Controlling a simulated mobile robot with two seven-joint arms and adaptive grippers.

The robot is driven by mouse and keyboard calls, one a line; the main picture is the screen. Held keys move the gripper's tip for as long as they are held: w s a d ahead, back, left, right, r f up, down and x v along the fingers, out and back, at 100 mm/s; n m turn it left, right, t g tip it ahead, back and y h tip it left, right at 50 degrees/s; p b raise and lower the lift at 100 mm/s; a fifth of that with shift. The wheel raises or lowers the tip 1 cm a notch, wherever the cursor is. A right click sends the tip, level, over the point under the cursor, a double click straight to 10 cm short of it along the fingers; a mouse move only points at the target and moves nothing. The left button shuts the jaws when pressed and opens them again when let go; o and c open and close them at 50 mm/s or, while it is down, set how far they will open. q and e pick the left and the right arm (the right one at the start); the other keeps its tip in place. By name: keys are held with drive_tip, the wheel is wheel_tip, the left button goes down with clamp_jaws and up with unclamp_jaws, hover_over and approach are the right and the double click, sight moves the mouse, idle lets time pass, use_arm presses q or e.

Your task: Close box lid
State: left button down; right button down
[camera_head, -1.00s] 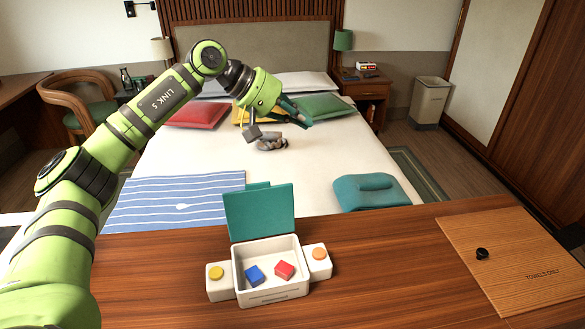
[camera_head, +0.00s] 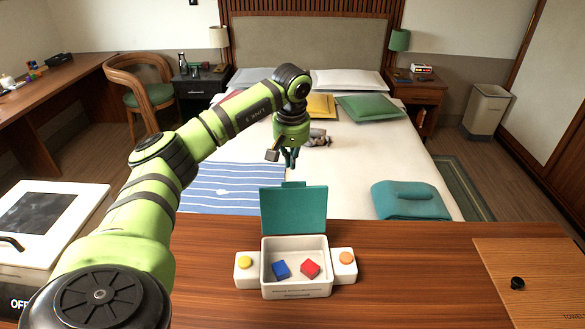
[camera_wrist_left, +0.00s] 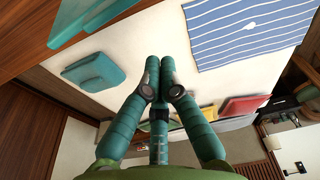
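The white box (camera_head: 296,291) stands on the wooden counter with its teal lid (camera_head: 293,211) raised upright along the back edge. Inside lie a blue block (camera_head: 281,269) and a red block (camera_head: 310,268). My left gripper (camera_head: 291,165) points down, behind and above the lid, apart from it. In the left wrist view its fingertips (camera_wrist_left: 160,62) come together with nothing visible between them. A teal piece at the upper left of that view (camera_wrist_left: 90,15) appears to be the lid. My right gripper is not in view.
Small white side trays flank the box, with a yellow disc (camera_head: 245,262) and an orange disc (camera_head: 346,258). A wooden board (camera_head: 545,275) with a black knob (camera_head: 517,283) lies at the right. The bed (camera_head: 350,170) is behind the counter.

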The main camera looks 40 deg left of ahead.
use_arm(q)
drive_tip(key=s+d+p, duration=0.1)
drive_tip(key=s+d+f+p, duration=0.1)
drive_tip(key=shift+s+d, duration=0.25)
drive_tip(key=shift+d, duration=0.1)
idle(0.4)
